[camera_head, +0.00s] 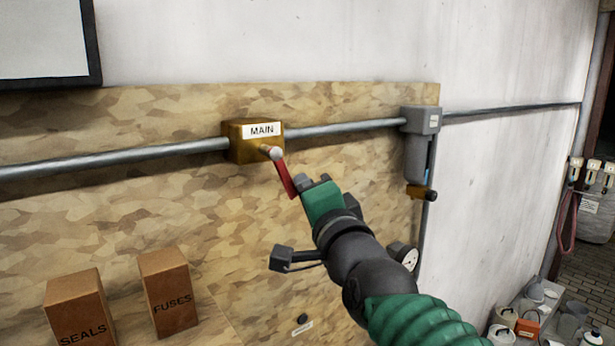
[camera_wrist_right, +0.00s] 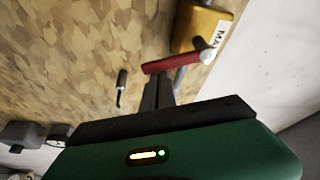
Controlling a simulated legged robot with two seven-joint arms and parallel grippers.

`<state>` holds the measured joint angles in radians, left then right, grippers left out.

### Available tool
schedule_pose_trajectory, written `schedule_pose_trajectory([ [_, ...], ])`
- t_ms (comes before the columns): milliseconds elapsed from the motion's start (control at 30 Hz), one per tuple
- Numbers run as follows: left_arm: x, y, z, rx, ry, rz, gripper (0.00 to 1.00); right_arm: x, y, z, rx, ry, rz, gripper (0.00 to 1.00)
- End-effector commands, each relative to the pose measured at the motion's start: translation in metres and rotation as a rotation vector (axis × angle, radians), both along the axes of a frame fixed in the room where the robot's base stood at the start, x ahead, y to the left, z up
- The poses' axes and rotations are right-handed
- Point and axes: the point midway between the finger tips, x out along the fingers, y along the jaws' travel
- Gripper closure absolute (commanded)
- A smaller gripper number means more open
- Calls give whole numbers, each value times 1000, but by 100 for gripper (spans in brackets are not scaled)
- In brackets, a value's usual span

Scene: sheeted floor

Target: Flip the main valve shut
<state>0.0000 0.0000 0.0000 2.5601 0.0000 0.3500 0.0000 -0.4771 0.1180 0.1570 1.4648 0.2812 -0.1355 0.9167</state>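The main valve is a brass-coloured box (camera_head: 243,143) labelled MAIN, set in a grey pipe on the wooden board. Its red lever (camera_head: 284,176) slants down and right from the pivot. The box (camera_wrist_right: 200,25) and lever (camera_wrist_right: 170,64) also show in the right wrist view. My right gripper (camera_head: 313,182) is just right of the lever's lower end. In the right wrist view, its dark fingers (camera_wrist_right: 159,88) sit close together, with their tips beside the lever near its free end. I see no lever between them; I cannot tell whether they touch it. My left gripper is out of view.
A grey fixture (camera_head: 418,140) with a downward cylinder hangs on the pipe at right. A gauge (camera_head: 403,256) sits behind my right arm. Boxes marked SEALS (camera_head: 77,303) and FUSES (camera_head: 167,290) stand lower left. The board left of the lever is clear.

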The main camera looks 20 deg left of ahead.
Motion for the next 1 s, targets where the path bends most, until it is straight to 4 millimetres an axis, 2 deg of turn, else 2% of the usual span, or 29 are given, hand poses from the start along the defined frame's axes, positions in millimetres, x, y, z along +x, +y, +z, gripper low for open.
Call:
schedule_pose_trajectory([
  [100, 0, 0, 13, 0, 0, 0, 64, -5, 5, 2, 62, 81, 6, 100],
  [300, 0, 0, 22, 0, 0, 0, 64, -8, 7, -6, 92, 121, 3, 100],
  [1000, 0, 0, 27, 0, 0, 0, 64, -17, 14, -11, 92, 120, 4, 100],
])
